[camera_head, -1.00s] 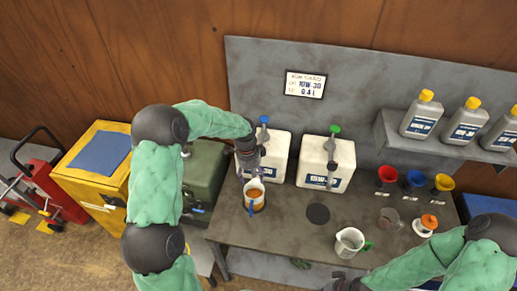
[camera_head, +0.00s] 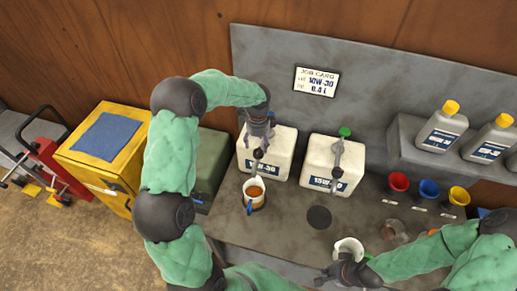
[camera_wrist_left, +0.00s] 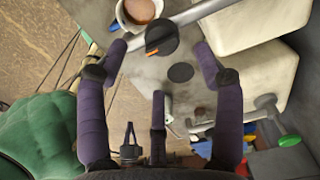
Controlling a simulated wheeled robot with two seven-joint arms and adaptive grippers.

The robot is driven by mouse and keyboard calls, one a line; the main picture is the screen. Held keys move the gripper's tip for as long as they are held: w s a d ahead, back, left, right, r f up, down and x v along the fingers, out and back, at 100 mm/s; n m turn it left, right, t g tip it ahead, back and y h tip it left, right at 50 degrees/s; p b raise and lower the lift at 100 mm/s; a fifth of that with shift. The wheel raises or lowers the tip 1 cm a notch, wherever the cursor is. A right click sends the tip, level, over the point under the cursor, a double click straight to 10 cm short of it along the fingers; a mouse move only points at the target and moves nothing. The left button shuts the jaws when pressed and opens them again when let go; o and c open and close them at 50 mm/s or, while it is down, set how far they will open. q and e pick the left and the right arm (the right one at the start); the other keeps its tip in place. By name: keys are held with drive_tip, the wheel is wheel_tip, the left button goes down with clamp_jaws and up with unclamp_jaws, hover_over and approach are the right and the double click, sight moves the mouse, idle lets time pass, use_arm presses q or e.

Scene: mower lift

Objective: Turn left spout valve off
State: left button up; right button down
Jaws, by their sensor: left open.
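The left white oil container (camera_head: 280,158) stands on the bench with a metal spout on its front. A dark spout valve knob (camera_head: 258,154) sits on that spout; in the left wrist view the knob (camera_wrist_left: 162,38) is black with an orange mark. My left gripper (camera_head: 260,132) is open above the spout, its fingers spread, with the knob showing between and just beyond the fingertips. I cannot tell whether they touch. A cup (camera_head: 255,202) of brown liquid stands under the spout. My right gripper (camera_head: 346,272) is by a white jug (camera_head: 349,245); its jaws are unclear.
Red (camera_head: 398,181), blue (camera_head: 429,188) and yellow (camera_head: 459,195) funnels stand to the right. A shelf (camera_head: 407,140) holds bottles. The bench centre around a dark disc (camera_head: 319,217) is clear.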

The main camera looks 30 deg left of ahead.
sight(258, 150)
use_arm(q)
drive_tip(key=f, duration=0.4)
drive_tip(key=shift+w+f+p, duration=0.2)
drive_tip(key=shift+p, duration=0.2)
drive_tip(key=shift+f, duration=0.8)
drive_tip(key=shift+s, duration=0.1)
drive_tip(key=c, duration=1.2)
